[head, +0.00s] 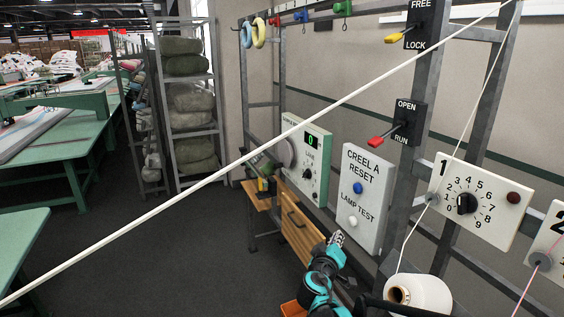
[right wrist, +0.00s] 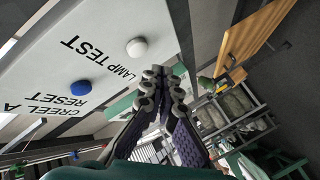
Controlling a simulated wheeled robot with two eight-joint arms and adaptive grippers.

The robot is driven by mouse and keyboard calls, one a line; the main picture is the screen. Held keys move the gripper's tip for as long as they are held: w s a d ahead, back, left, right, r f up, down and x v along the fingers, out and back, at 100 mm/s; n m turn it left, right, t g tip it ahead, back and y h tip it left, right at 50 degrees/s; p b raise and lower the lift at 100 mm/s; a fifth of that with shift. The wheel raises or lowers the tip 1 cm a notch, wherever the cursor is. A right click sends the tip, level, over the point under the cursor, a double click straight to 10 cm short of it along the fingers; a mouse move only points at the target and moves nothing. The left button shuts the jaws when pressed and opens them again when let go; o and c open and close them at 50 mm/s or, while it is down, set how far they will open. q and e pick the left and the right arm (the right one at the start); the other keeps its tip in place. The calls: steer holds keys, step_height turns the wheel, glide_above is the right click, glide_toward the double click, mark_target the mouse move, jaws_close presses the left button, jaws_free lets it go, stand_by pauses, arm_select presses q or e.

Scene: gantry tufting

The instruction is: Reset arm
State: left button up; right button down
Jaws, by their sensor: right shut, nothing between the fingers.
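My right gripper (head: 337,239) is shut and empty, low in front of the white CREEL A RESET panel (head: 353,226), just left of its lower edge in the head view. The panel carries a blue button (head: 357,187) under the RESET label and a white button (head: 352,220) under LAMP TEST. In the right wrist view the closed fingertips (right wrist: 165,76) show beside the panel, with the white button (right wrist: 136,47) up and left of them and the blue button (right wrist: 80,88) farther left. No contact with the panel is visible. My left gripper is not in view.
A red-handled OPEN/RUN lever (head: 381,141), a yellow-handled FREE/LOCK lever (head: 399,38) and a numbered dial (head: 467,204) sit on the rack. A wooden drawer unit (head: 300,236) is behind the gripper.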

steer(key=s+a+f+m+g+y+b, duration=0.1)
steer(key=s+f+g+y+b, duration=0.1)
steer(key=s+f, duration=0.4)
steer(key=s+a+f+m+g+y+b, duration=0.1)
steer(key=s+f, duration=0.6)
steer(key=s, duration=0.8)
steer(key=s+a+f+m+g+y+b, duration=0.1)
steer(key=s+f+g+y+b, duration=0.3)
steer(key=s, duration=0.7)
step_height(320, 180, down, 4)
steer(key=b, duration=0.2)
steer(key=shift+s+r+m+b, duration=0.25)
steer(key=shift+s+m+b, duration=0.1)
steer(key=shift+m, duration=0.05)
steer(key=shift+a, duration=0.1)
